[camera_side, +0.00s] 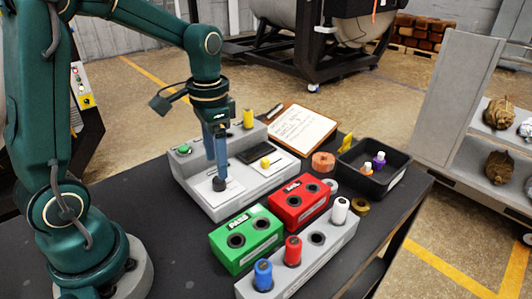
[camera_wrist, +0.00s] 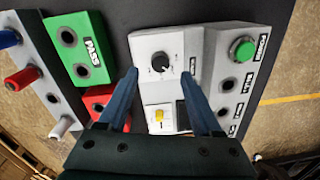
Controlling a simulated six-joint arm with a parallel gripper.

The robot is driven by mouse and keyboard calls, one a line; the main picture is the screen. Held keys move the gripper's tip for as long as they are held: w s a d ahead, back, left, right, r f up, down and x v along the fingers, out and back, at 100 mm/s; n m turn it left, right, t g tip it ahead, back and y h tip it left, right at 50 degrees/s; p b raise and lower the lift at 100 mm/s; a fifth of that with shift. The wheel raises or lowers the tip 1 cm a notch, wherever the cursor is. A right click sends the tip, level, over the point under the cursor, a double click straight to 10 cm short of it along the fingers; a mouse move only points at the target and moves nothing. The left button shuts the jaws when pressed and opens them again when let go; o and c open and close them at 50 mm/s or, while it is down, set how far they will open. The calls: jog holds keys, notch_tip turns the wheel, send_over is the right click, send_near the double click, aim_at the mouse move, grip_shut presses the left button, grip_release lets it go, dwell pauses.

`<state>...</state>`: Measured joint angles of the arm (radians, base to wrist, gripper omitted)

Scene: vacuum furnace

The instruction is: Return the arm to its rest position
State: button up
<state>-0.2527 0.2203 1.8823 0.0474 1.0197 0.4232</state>
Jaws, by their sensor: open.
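My gripper (camera_side: 219,172) points down over the left part of a grey control box (camera_side: 203,198), its blue fingers just above or beside a black knob (camera_side: 219,185). In the wrist view my gripper (camera_wrist: 161,64) has its fingers spread apart, with nothing held between them. The black knob (camera_wrist: 160,63) on a white dial plate shows in the gap between the fingertips. I cannot tell how far above the knob the tips are.
The box carries a green button (camera_side: 184,149) and a yellow knob (camera_side: 265,162). A green PASS block (camera_side: 247,240), a red block (camera_side: 301,203) and a grey rack (camera_side: 318,262) with coloured cylinders stand in front. A black tray (camera_side: 398,179) and clipboard (camera_side: 302,130) lie behind.

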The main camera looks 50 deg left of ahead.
jog(key=shift+d+r, duration=0.1)
jog(key=shift+r, duration=0.05)
jog(key=s+d+r+n+t, duration=0.2)
jog(key=s+d+r+t, duration=0.3)
jog(key=s+d, duration=0.2)
jog(key=shift+s+r+h, duration=0.3)
jog(key=shift+s, duration=1)
